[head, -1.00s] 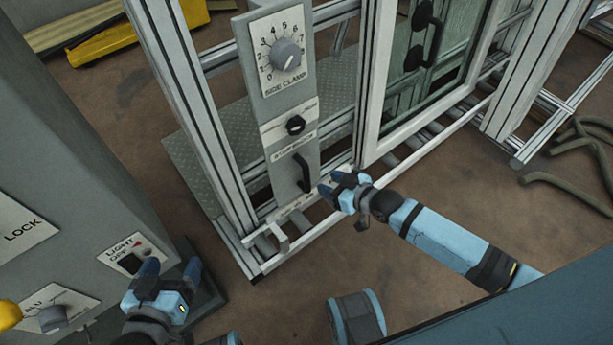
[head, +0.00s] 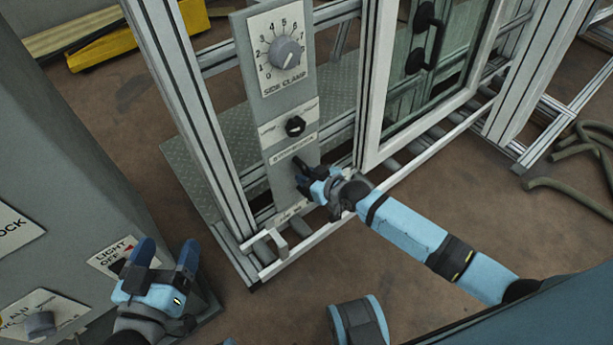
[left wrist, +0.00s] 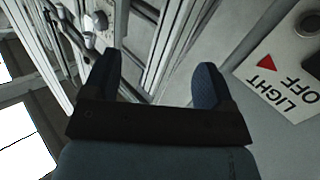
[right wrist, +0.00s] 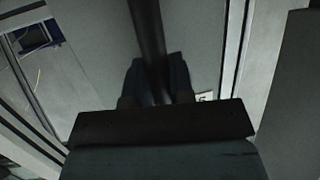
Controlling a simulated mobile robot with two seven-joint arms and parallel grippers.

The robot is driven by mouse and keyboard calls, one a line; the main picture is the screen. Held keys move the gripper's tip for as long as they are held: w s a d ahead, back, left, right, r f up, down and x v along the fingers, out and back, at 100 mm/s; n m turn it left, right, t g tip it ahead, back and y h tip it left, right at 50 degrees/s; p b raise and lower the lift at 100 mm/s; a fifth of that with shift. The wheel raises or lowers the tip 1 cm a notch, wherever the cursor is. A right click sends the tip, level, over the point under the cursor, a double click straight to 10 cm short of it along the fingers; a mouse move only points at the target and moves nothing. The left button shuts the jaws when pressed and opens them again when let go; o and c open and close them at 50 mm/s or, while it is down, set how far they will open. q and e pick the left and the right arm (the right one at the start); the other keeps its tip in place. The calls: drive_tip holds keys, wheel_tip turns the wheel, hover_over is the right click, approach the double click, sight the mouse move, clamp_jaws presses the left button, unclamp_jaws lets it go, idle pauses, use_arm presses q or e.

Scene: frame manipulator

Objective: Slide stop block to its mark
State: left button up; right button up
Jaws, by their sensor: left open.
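The stop block's black handle (right wrist: 148,30) is a dark bar on the grey panel (head: 282,147), below the label reading STOP BLOCK (head: 292,148). My right gripper (head: 304,178) is at this handle. In the right wrist view its two fingers (right wrist: 155,82) are close together with the bar between them, seemingly touching both sides. In the head view the gripper hides most of the handle. A pale strip with small markings (head: 291,211) shows below it, too small to read. My left gripper (head: 166,250) is open and empty beside the LIGHT switch plate (head: 108,253).
A SIDE CLAMP dial (head: 286,53) and a black knob (head: 295,126) sit above the handle. A framed glass door (head: 425,75) stands to the right. A light hook-shaped bracket (head: 276,243) is low on the frame. A grey cabinet (head: 60,130) stands at left.

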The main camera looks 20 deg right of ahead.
sight(280, 182)
clamp_jaws()
use_arm(q)
drive_tip(key=shift+r, duration=0.15)
use_arm(e)
drive_tip(key=shift+a, duration=0.1)
drive_tip(key=a+p, duration=0.1)
drive_tip(key=s+a+p, duration=0.1)
drive_tip(key=a, duration=0.2)
drive_tip(key=shift+s+a+r+p, duration=0.15)
drive_tip(key=shift+s+a+p, duration=0.15)
drive_tip(key=shift+s+p, duration=0.1)
drive_tip(key=shift+a, duration=0.1)
use_arm(q)
wheel_tip(280, 182, down, 5)
drive_tip(key=s+a+g+y, duration=0.1)
drive_tip(key=a+g+y, duration=0.1)
drive_tip(key=shift+s+a+g, duration=0.2)
drive_tip(key=shift+s+g, duration=0.05)
drive_tip(key=shift+g, duration=0.15)
use_arm(e)
drive_tip(key=o, duration=0.5)
unclamp_jaws()
drive_tip(key=shift+o, duration=0.2)
drive_tip(key=shift+d, duration=0.2)
